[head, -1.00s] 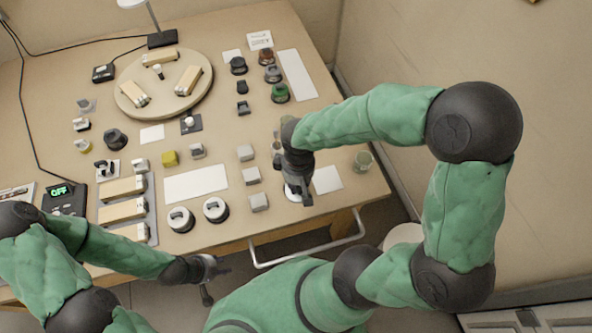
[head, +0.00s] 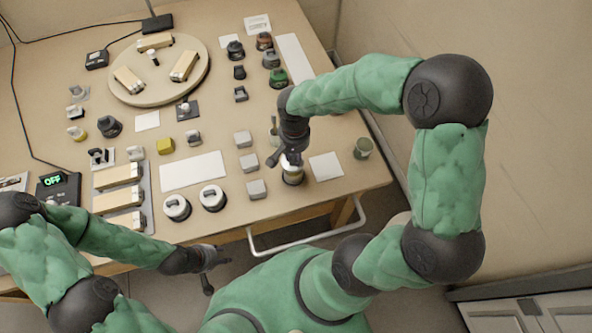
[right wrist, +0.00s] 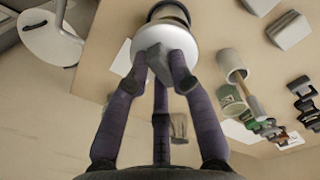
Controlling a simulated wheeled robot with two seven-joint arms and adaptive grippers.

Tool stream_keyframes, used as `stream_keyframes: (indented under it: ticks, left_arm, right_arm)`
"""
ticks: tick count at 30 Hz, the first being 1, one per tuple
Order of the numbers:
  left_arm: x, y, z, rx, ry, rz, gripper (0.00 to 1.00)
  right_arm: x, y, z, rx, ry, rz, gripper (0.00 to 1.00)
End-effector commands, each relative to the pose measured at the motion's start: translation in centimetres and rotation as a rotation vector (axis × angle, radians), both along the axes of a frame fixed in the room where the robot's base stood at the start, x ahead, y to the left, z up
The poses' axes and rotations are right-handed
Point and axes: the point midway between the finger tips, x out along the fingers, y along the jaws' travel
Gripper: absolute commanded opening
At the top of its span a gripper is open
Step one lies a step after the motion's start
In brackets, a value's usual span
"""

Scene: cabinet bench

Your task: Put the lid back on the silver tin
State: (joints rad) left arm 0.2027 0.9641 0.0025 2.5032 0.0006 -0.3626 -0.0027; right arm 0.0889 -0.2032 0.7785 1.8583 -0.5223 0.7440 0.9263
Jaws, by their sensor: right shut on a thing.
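My right gripper (head: 287,158) is shut on the grey knob of a white round lid. In the right wrist view the lid (right wrist: 190,45) sits between the fingertips. The tin (head: 293,178) stands on the bench right below the gripper, with a dark band near its base. In the right wrist view part of the tin (right wrist: 168,12) shows past the lid's edge. I cannot tell whether lid and tin touch. My left gripper (head: 217,268) is empty, with its fingers apart, in front of the bench edge.
Two white-topped tins (head: 177,207) (head: 213,198) stand left of the gripper. A rail (head: 300,245) runs along the front.

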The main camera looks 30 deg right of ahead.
Motion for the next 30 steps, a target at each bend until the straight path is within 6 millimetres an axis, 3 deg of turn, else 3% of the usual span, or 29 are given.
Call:
stream_keyframes:
  ticks: [7, 14, 30]
  left_arm:
    - [0.0, 0.0, -0.7, 0.000, 0.000, 0.000, 0.40]
    - [0.0, 0.0, -1.3, 0.000, 0.000, 0.000, 0.40]
    - [0.0, 0.0, -4.5, 0.000, 0.000, 0.000, 0.40]
  right_arm:
    - [1.7, -1.1, -1.2, 0.000, 0.001, -0.158, 0.02]
    - [1.7, -1.1, -2.0, 0.000, 0.000, -0.163, 0.02]
    - [1.7, -1.1, -6.4, 0.000, 0.000, -0.162, 0.02]
